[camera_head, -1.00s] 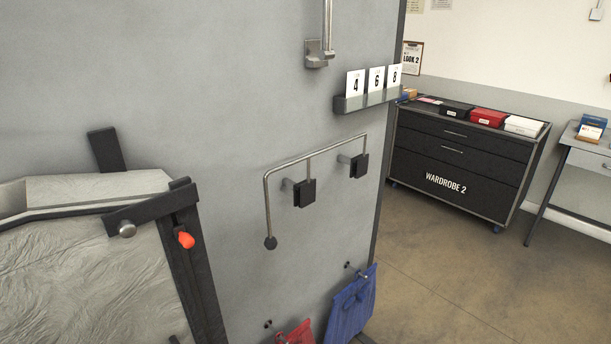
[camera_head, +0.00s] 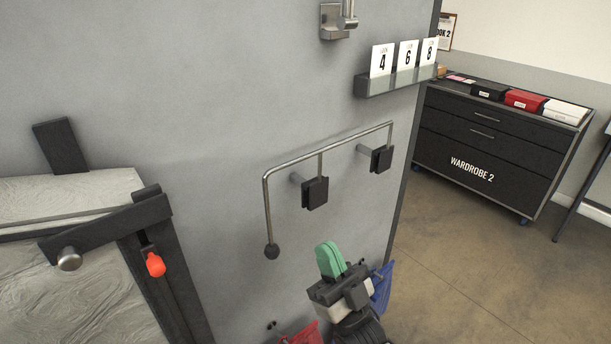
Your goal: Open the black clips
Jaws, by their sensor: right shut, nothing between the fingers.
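Two black square clip-like blocks stand out from the grey wall panel on short pegs, a nearer one (camera_head: 315,193) and a farther one (camera_head: 381,159). A bent metal rod (camera_head: 268,200) with a black ball end runs along them; I cannot tell whether the blocks are open or closed. On the left, a black bar (camera_head: 110,225) with a silver knob crosses a dark frame holding a wrinkled pale sheet (camera_head: 85,300). My right gripper (camera_head: 331,256), with green fingers, is shut and empty below the nearer block, apart from it in the picture. My left gripper is not in view.
A red cloth bag (camera_head: 305,335) and a blue bag (camera_head: 383,284) hang low on the wall, the blue one partly behind my right gripper. An orange-red tab (camera_head: 155,264) hangs on the dark frame. A numbered card rack (camera_head: 372,88) sits above. Open floor (camera_head: 470,260) lies right.

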